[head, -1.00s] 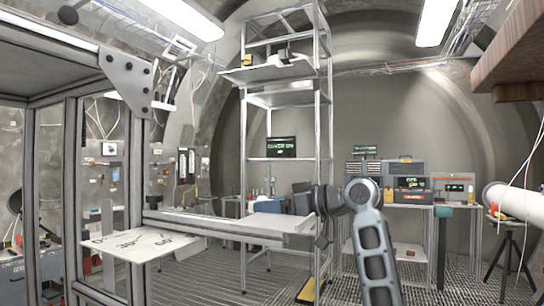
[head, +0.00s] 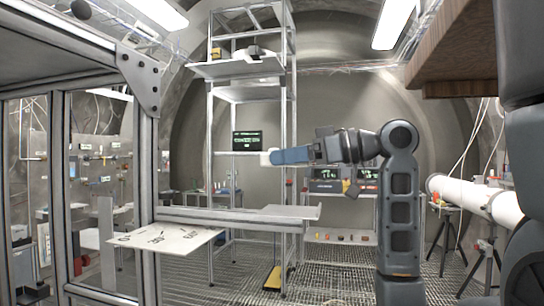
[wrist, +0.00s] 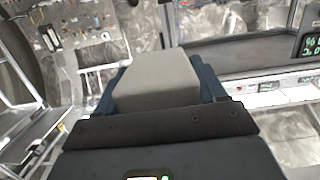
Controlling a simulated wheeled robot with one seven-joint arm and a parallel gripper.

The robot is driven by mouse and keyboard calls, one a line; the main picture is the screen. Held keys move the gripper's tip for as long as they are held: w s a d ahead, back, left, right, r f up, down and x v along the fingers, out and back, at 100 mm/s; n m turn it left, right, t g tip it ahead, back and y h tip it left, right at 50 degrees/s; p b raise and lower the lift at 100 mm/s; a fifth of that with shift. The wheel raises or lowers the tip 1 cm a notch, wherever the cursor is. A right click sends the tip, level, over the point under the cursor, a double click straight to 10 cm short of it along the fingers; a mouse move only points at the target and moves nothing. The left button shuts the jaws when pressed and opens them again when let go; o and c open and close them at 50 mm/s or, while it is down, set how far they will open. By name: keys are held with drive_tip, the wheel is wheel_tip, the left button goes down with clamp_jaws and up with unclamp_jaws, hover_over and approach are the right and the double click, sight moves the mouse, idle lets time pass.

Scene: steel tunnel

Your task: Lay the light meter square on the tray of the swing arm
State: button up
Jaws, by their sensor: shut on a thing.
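My gripper (head: 272,157) reaches in from the right in the head view and points left. It is shut on a pale grey block, the light meter (wrist: 158,82), which lies between the blue fingers in the wrist view. Only a small pale end of the light meter (head: 265,159) shows in the head view. The swing arm (head: 225,220) is a grey beam running right from the frame post. Its flat grey tray (head: 292,212) is at the right end and looks bare. In the head view the gripper appears above the tray, with a clear gap.
A pale plate with angle marks (head: 165,238) lies below the swing arm's left end. A tall metal rack (head: 290,110) stands behind the tray. A wooden shelf (head: 460,50) overhangs at upper right. A white tube on tripods (head: 475,200) stands right.

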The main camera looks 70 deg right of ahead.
sight(289, 210)
drive_tip(key=shift+f+b, duration=2.95)
drive_tip(key=shift+f, duration=1.05)
drive_tip(key=shift+f+b, duration=0.35)
drive_tip(key=shift+f, duration=0.1)
drive_tip(key=o, duration=1.2)
drive_tip(key=s+r+b, duration=0.1)
drive_tip(key=s, duration=0.6)
drive_tip(key=shift+s+d, duration=0.3)
drive_tip(key=shift+s, duration=0.05)
